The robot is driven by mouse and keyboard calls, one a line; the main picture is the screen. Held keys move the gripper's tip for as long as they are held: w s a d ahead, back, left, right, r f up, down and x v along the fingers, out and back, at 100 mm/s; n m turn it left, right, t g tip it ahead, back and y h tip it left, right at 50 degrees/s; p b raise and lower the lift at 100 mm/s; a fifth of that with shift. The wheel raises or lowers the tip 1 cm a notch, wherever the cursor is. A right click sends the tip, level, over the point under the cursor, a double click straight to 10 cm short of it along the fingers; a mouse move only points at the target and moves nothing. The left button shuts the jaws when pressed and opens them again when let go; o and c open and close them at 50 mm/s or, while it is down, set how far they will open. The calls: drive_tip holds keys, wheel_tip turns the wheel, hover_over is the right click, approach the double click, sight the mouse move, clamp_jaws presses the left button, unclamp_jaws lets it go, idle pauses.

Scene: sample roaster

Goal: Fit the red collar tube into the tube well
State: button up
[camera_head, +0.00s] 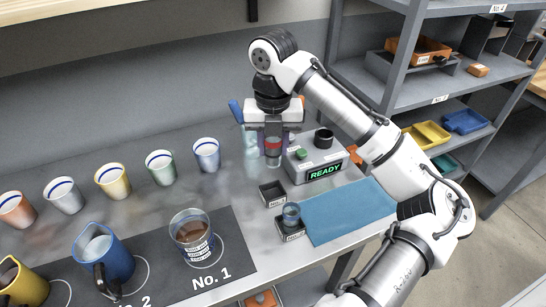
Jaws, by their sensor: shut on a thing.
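My gripper (273,137) is shut on a clear tube with a red collar (272,147). It holds the tube upright above the table, just left of the grey box with a green READY display (303,167). The box has a green button (301,154) and a black round fitting (323,136) on top; I cannot tell whether either marks the tube well. A small dark square holder (262,199) stands below the tube in the picture and looks empty. A second dark holder (293,238) has a blue-tinted cup or tube (291,214) in it.
A blue cloth (345,213) lies right of the holders. A clear vessel of brown liquid (190,228) stands at No. 1, with a blue jug (103,250) left of it. Several cups line the back left. A bottle with a blue top (250,140) stands close behind my gripper.

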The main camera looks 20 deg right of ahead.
wheel_tip(320, 180, up, 7)
idle(0.6)
drive_tip(key=shift+r, duration=0.15)
